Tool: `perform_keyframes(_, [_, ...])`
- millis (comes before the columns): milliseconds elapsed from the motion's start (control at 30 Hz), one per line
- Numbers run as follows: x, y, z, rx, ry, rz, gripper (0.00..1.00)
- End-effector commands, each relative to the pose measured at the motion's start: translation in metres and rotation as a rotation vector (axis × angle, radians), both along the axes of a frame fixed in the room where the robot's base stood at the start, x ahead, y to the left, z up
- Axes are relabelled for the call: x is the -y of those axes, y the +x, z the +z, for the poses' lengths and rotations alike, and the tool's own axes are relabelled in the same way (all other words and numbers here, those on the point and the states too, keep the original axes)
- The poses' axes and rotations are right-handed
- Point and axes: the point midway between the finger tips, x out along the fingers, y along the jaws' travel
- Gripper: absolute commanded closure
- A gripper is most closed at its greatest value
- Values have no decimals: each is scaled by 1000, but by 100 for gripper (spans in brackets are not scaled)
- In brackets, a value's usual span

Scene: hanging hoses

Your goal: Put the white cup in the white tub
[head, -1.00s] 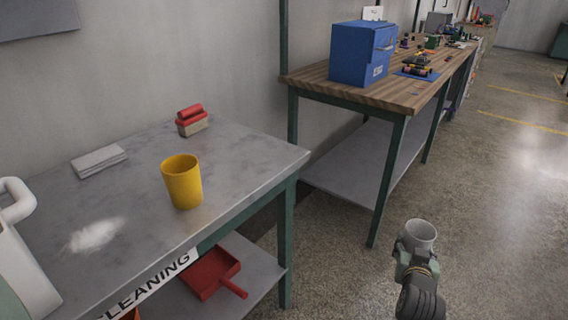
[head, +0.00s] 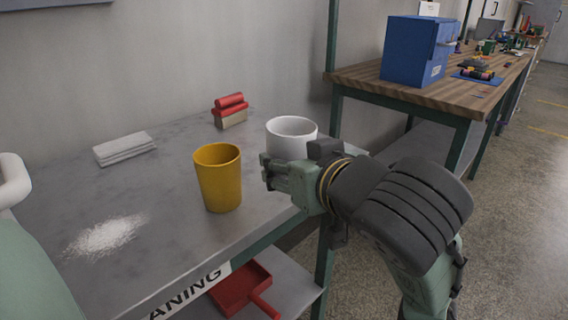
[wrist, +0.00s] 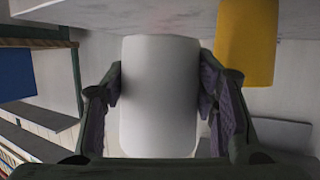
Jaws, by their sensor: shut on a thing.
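The white cup (head: 291,136) is at the right end of the grey table, right of a yellow cup (head: 218,178). My gripper (head: 276,172) is shut on the white cup from the near side. The cup looks upright; I cannot tell if its base touches the table. In the wrist view, which looks upside down, the white cup (wrist: 158,110) sits between both finger pads, with the yellow cup (wrist: 247,40) beside it. I cannot make out a white tub in these views.
The grey table (head: 165,195) holds a red-and-beige brush (head: 231,111), folded white cloths (head: 124,148) and a patch of white powder (head: 106,235). A white-handled container (head: 12,180) stands at the left edge. A red dustpan (head: 240,288) lies on the shelf below. A wooden bench with a blue box (head: 415,50) stands behind.

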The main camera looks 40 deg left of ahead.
Motion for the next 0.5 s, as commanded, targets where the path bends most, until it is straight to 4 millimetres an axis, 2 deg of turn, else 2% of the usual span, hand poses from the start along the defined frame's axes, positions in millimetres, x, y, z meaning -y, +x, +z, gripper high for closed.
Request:
perform_keyframes(100, [0, -7, 1, -1, 0, 8, 81])
perform_keyframes(300, [0, -6, 1, -1, 1, 7, 81])
perform_keyframes(500, [-7, 2, 4, -9, 0, 7, 81])
